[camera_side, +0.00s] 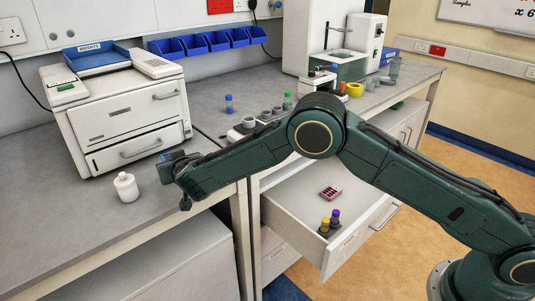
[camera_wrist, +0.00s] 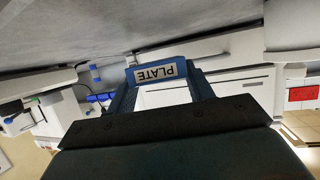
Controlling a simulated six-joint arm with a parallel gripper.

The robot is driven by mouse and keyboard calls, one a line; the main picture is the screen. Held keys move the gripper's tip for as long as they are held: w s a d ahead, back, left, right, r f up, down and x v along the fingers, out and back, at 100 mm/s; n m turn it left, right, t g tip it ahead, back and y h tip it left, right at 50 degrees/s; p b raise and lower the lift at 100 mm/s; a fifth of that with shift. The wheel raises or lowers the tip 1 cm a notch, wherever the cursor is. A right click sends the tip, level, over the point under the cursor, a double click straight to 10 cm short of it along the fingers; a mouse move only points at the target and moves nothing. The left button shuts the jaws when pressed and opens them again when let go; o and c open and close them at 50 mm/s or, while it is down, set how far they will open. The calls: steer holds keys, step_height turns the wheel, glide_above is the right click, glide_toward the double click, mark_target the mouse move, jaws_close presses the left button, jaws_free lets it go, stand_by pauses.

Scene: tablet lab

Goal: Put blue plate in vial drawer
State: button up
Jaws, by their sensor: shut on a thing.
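My gripper (camera_side: 172,167) is at the left, above the bench in front of the white machine. In the wrist view my gripper (camera_wrist: 157,76) has its two fingers shut on the blue plate (camera_wrist: 132,77), whose label reads PLATE upside down. In the side view the plate is small and mostly hidden by the gripper. A pulled-out drawer (camera_side: 288,207) below the bench, right of the gripper, holds vials with yellow (camera_side: 325,224) and purple (camera_side: 335,215) caps in a dark holder at its front. A pink rack (camera_side: 330,192) lies further back inside it.
The white machine (camera_side: 120,112) has two handled fronts and a blue REPORTS tray (camera_side: 97,56) on top. A white bottle (camera_side: 126,187) stands near the gripper. A blue-capped vial (camera_side: 229,104) and several cups stand further back. The drawer has bare floor around the rack.

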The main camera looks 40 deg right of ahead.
steer(key=shift+f, duration=1.65)
steer(key=shift+f, duration=0.15)
steer(key=o, duration=1)
steer(key=shift+s, duration=0.1)
steer(key=shift+v, duration=6.85)
steer(key=shift+a+f, duration=0.1)
steer(key=shift+a, duration=0.05)
